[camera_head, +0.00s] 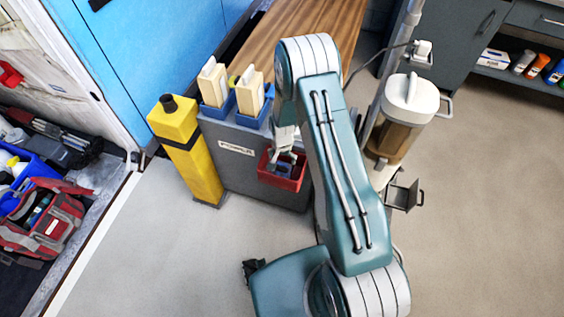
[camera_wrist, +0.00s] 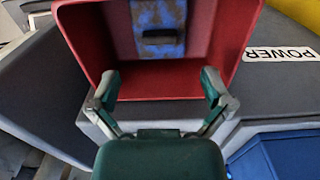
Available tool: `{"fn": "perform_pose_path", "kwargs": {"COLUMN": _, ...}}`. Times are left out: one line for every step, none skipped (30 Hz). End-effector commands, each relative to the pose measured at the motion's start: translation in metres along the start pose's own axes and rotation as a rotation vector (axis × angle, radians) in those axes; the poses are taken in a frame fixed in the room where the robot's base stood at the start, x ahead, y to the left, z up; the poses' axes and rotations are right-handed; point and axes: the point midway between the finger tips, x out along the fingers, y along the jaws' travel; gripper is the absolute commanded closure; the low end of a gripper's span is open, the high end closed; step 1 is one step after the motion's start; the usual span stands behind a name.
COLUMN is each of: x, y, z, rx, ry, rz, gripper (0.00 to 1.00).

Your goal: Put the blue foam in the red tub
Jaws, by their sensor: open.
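The red tub (camera_head: 284,184) hangs on the side of a grey cabinet in the head view. In the wrist view the red tub (camera_wrist: 225,30) opens toward the camera. A mottled blue piece, seemingly the blue foam (camera_wrist: 145,15), lies inside it against the inner surface, with a dark rectangular patch on it. My gripper (camera_wrist: 160,85) is open, its fingers apart at the near side of the tub, with nothing between them. In the head view my gripper (camera_head: 285,152) is over the tub, and the foam cannot be made out there.
Blue holders (camera_head: 216,110) with cream-coloured blocks (camera_head: 212,82) sit on the cabinet (camera_head: 240,175), left of the tub. A yellow post (camera_head: 190,150) stands beside it. A canister (camera_head: 408,105) stands to the right. The floor (camera_head: 480,210) at right is clear.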

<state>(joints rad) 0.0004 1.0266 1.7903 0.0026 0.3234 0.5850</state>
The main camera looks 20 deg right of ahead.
Motion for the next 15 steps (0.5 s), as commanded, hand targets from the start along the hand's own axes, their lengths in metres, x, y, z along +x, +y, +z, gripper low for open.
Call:
{"fn": "perform_pose_path", "kwargs": {"x": -0.012, "y": -0.001, "z": -0.001, "rx": 0.0, "ry": 0.004, "rz": -0.002, "gripper": 0.0}}
{"fn": "perform_pose_path", "kwargs": {"x": -0.018, "y": -0.001, "z": -0.001, "rx": 0.0, "ry": 0.004, "rz": -0.002, "gripper": 0.0}}
{"fn": "perform_pose_path", "kwargs": {"x": -0.025, "y": -0.001, "z": -0.001, "rx": 0.0, "ry": 0.003, "rz": -0.002, "gripper": 0.0}}
{"fn": "perform_pose_path", "kwargs": {"x": -0.031, "y": -0.001, "z": -0.001, "rx": 0.0, "ry": 0.003, "rz": -0.002, "gripper": 0.0}}
{"fn": "perform_pose_path", "kwargs": {"x": -0.037, "y": -0.001, "z": -0.001, "rx": 0.0, "ry": 0.004, "rz": -0.002, "gripper": 0.0}}
{"fn": "perform_pose_path", "kwargs": {"x": -0.045, "y": -0.001, "z": -0.001, "rx": 0.0, "ry": 0.004, "rz": -0.002, "gripper": 0.0}}
{"fn": "perform_pose_path", "kwargs": {"x": -0.051, "y": -0.001, "z": -0.001, "rx": 0.0, "ry": 0.002, "rz": -0.001, "gripper": 0.0}}
{"fn": "perform_pose_path", "kwargs": {"x": -0.056, "y": -0.001, "z": -0.001, "rx": 0.0, "ry": 0.002, "rz": -0.001, "gripper": 0.0}}
{"fn": "perform_pose_path", "kwargs": {"x": -0.063, "y": -0.001, "z": -0.001, "rx": 0.0, "ry": 0.003, "rz": -0.001, "gripper": 0.0}}
{"fn": "perform_pose_path", "kwargs": {"x": -0.068, "y": -0.001, "z": -0.001, "rx": 0.0, "ry": 0.002, "rz": -0.001, "gripper": 0.0}}
{"fn": "perform_pose_path", "kwargs": {"x": -0.072, "y": -0.001, "z": -0.001, "rx": 0.0, "ry": 0.002, "rz": -0.001, "gripper": 0.0}}
{"fn": "perform_pose_path", "kwargs": {"x": -0.077, "y": -0.001, "z": -0.001, "rx": 0.0, "ry": 0.002, "rz": 0.0, "gripper": 0.0}}
{"fn": "perform_pose_path", "kwargs": {"x": -0.08, "y": -0.001, "z": -0.001, "rx": 0.0, "ry": 0.002, "rz": 0.0, "gripper": 0.0}}
{"fn": "perform_pose_path", "kwargs": {"x": -0.083, "y": -0.001, "z": -0.001, "rx": 0.0, "ry": 0.001, "rz": 0.0, "gripper": 0.0}}
{"fn": "perform_pose_path", "kwargs": {"x": -0.085, "y": -0.001, "z": 0.0, "rx": 0.0, "ry": 0.0, "rz": 0.001, "gripper": 0.0}}
